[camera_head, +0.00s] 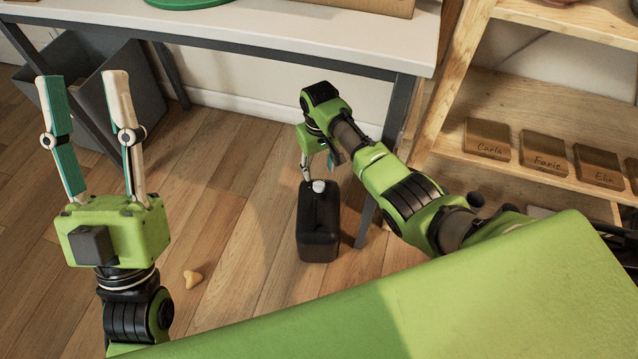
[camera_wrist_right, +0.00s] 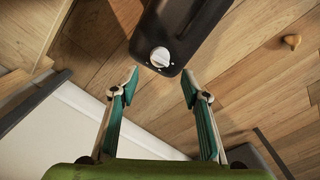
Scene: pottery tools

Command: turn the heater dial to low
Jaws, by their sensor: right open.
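The heater (camera_head: 318,225) is a black upright box on the wood floor, beside a dark table leg. Its white dial (camera_head: 319,186) is on top. In the right wrist view the dial (camera_wrist_right: 160,57) sits on the end of the heater (camera_wrist_right: 180,30), with small marks around it too small to read. My right gripper (camera_wrist_right: 160,83) is open, its fingertips on either side of and just short of the dial. In the head view my right gripper (camera_head: 318,172) is partly hidden by its own arm, close above the heater. My left gripper (camera_head: 82,82) is open and empty, pointing up at the left.
A white-topped table (camera_head: 250,30) stands behind the heater. A grey bin (camera_head: 85,85) is under its left end. A wooden shelf (camera_head: 560,180) with name-marked boxes is at the right. A small tan piece (camera_head: 193,279) lies on the floor.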

